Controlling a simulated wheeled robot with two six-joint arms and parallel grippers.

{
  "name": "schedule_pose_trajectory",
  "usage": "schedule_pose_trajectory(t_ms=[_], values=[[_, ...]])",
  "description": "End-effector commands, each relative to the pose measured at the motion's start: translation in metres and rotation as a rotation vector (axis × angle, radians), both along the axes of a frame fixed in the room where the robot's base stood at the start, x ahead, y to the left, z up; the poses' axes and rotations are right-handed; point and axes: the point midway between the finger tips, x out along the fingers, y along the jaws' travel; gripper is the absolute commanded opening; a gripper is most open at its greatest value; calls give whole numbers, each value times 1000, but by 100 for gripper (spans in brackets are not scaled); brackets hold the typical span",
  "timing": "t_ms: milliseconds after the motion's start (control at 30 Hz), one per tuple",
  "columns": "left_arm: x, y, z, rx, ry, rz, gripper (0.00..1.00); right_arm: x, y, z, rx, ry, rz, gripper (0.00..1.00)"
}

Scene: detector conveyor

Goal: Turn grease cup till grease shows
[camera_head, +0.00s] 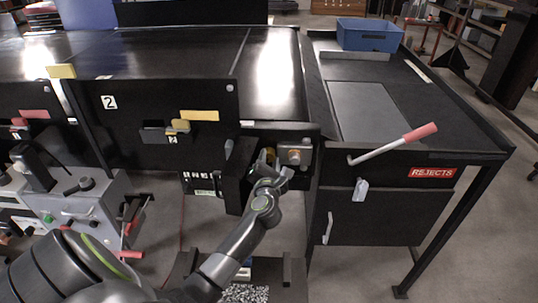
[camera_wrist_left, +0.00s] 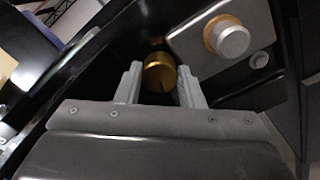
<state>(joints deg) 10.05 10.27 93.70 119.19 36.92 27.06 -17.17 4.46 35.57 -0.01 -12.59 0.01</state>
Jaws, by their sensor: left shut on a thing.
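The grease cup (camera_wrist_left: 160,73) is a small brass cylinder with a dark line on its face. It sits between the two grey fingers of my left gripper (camera_wrist_left: 160,88) in the left wrist view. In the head view my left gripper (camera_head: 270,172) reaches the conveyor's end frame, shut on the brass cup (camera_head: 270,154), which is mostly hidden there. A silver round fitting with a brass collar (camera_wrist_left: 229,38) is on the grey plate to the right of the cup. No grease is clearly visible. My right gripper is not in view.
A reject bench with a red-handled lever (camera_head: 395,143) and a blue bin (camera_head: 369,35) stands to the right. A black block (camera_head: 238,175) is close left of the gripper. A tray of grey pellets (camera_head: 245,293) lies below the arm. A grey machine (camera_head: 85,208) is at left.

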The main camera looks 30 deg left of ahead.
Motion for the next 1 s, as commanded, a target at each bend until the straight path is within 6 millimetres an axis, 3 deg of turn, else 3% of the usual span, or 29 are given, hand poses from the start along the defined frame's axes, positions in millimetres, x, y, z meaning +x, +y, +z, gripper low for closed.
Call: schedule_pose_trajectory(t_ms=[567, 600, 767, 1000], values=[[1, 0, 2, 38, 17, -2, 12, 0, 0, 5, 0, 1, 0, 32], [1, 0, 2, 37, 17, -2, 36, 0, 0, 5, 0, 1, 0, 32], [1, 0, 1, 36, 17, -1, 56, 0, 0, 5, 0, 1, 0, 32], [0, 0, 1, 35, 19, -1, 56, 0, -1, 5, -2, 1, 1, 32]])
